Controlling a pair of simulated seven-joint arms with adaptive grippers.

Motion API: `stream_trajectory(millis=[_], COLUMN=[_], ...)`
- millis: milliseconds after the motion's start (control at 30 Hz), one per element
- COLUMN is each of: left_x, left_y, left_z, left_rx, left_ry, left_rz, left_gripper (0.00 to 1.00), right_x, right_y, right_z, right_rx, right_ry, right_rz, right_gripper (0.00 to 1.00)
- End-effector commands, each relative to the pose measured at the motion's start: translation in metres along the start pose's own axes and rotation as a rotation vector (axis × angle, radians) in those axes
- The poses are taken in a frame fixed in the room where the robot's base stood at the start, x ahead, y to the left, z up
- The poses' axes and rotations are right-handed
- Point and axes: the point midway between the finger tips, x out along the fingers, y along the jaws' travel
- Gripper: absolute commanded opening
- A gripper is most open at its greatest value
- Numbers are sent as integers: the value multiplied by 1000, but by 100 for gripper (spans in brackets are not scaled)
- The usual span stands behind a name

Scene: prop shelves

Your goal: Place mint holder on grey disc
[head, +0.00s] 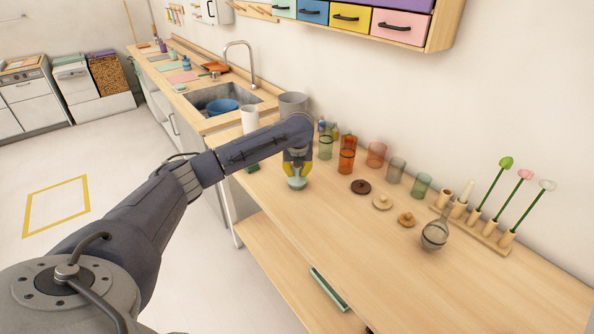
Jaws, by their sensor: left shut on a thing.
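My left gripper (297,173) reaches down over the wooden counter, its yellow fingers shut on a small pale mint-grey piece, which I take to be the mint holder (297,183). The piece is low, at or just above the counter top; I cannot tell whether it touches. The fingers hide its upper part. I cannot make out a separate grey disc; it may be hidden under the held piece. My right gripper is not in view.
Coloured glasses (347,155) stand behind the gripper. A dark brown lid (361,187), a pale wooden lid (382,202) and a brown lid (406,219) lie to its right. A round glass flask (434,235) stands farther right. The front of the counter (400,285) is clear.

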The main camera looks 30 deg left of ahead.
Motion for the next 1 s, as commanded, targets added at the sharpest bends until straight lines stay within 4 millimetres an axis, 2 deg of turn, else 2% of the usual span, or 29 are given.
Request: stream_trajectory(millis=[400,433,600,867,1000], left_x=[4,4,4,3,-6], left_y=[0,0,0,0,0], left_z=[-1,-1,-1,-1,1], left_rx=[-1,-1,0,0,2], left_ry=[-1,0,0,-1,-3], left_rz=[-1,-1,-1,-1,-2], left_gripper=[0,25,44,44,44], right_x=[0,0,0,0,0], right_y=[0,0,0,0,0], right_z=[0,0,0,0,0], right_rx=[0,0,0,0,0], right_ry=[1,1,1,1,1], right_rz=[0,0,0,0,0], right_gripper=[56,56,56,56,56])
